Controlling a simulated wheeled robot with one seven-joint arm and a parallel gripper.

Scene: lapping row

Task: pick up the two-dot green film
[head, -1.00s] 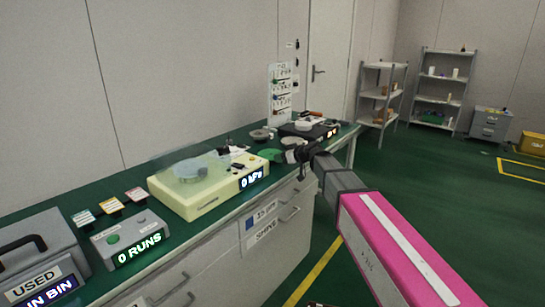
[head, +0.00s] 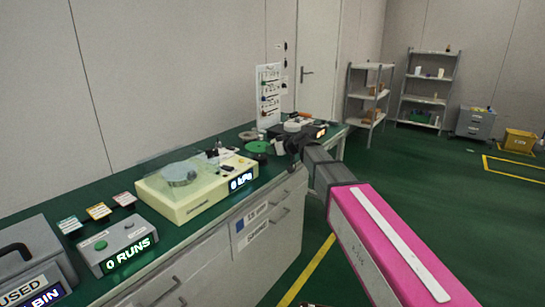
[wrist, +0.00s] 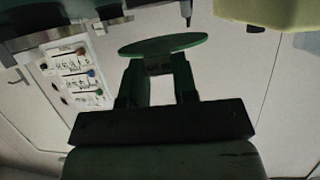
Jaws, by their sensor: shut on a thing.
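A green film disc (wrist: 160,44) is between the two fingers of my gripper (wrist: 158,72) in the wrist view. My gripper is shut on its near edge, and the disc juts out beyond the fingertips. Its dots cannot be made out. In the head view a green disc (head: 258,147) shows just left of my gripper (head: 278,147), over the far part of the bench. The gripper's fingers are small and dark there.
A cream lapping machine (head: 195,190) with a clear cover stands on the green bench, left of my gripper. A grey box (head: 122,242) reading "0 RUNS" and a used-film bin (head: 35,262) are nearer. Open floor lies right of the bench.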

